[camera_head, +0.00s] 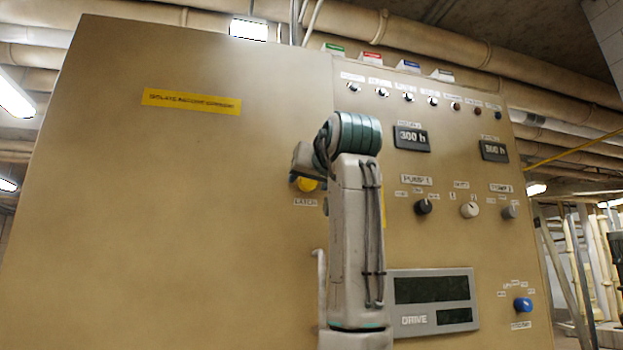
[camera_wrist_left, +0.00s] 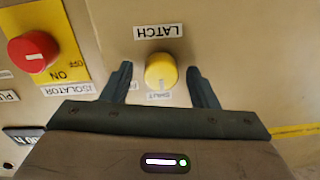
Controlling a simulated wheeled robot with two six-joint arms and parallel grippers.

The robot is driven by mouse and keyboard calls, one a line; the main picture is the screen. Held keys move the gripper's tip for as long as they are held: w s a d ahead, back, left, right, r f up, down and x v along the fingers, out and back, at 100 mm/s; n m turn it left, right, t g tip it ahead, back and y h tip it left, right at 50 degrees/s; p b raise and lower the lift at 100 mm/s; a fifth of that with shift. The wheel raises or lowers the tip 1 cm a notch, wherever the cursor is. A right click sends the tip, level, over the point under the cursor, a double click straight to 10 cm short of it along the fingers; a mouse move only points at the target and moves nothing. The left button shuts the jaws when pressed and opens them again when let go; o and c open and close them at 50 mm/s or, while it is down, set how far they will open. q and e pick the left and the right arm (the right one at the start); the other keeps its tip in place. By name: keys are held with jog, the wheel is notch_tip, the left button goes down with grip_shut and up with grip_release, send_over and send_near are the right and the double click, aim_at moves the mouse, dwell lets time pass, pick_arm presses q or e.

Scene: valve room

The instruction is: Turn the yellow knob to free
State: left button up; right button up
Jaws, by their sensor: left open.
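The yellow knob (camera_wrist_left: 160,71) sits on the tan panel, between the two dark fingers of my open left gripper (camera_wrist_left: 159,68) in the left wrist view. One finger is on each side, with a visible gap to the knob. A pale mark on the knob points toward the SHUT label (camera_wrist_left: 163,97). The LATCH label (camera_wrist_left: 159,31) is on the knob's other side; lettering appears upside down here. In the head view the knob (camera_head: 307,185) shows partly behind my left gripper (camera_head: 303,168). My right gripper is not in view.
A red knob (camera_wrist_left: 33,52) on a yellow ISOLATOR plate (camera_wrist_left: 68,72) is beside the gripper. My left arm hides part of the panel. Black (camera_head: 423,207), white (camera_head: 469,210) and blue (camera_head: 523,304) knobs and a DRIVE display (camera_head: 432,289) are to the right.

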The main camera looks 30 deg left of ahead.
pick_arm(q)
jog(key=shift+c, duration=0.4)
jog(key=c, duration=0.9)
